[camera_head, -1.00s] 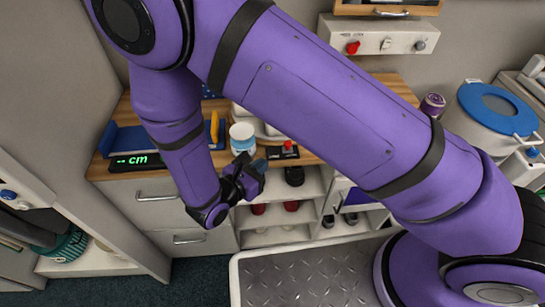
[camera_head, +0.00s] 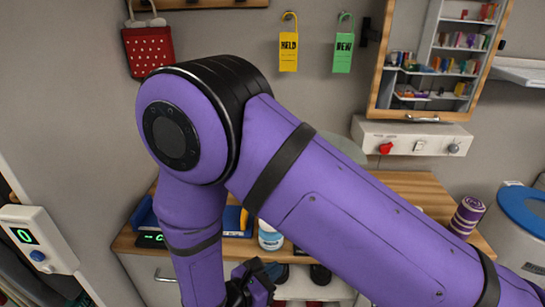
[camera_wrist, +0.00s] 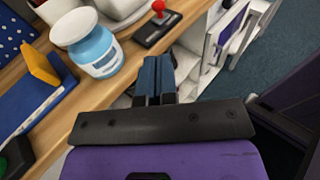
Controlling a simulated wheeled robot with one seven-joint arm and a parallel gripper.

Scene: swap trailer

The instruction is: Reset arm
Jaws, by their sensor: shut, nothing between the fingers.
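My purple arm fills much of the head view, bent at the elbow, with its lower part reaching down. My gripper shows at the bottom edge of the head view (camera_head: 250,285), partly cut off. In the wrist view my gripper (camera_wrist: 155,78) has its two blue fingers together with nothing between them. It is just in front of the wooden counter's edge, near a white and blue jar (camera_wrist: 92,45) and a dark block with a red joystick (camera_wrist: 157,28). It touches neither of them.
The wooden counter (camera_head: 430,193) also holds a blue tray (camera_wrist: 40,95) with a yellow piece. A purple striped can (camera_head: 467,215) stands at its right end. A control panel (camera_head: 410,138), a mirrored cabinet (camera_head: 425,65) and hanging tags are on the wall. Open shelves lie below the counter.

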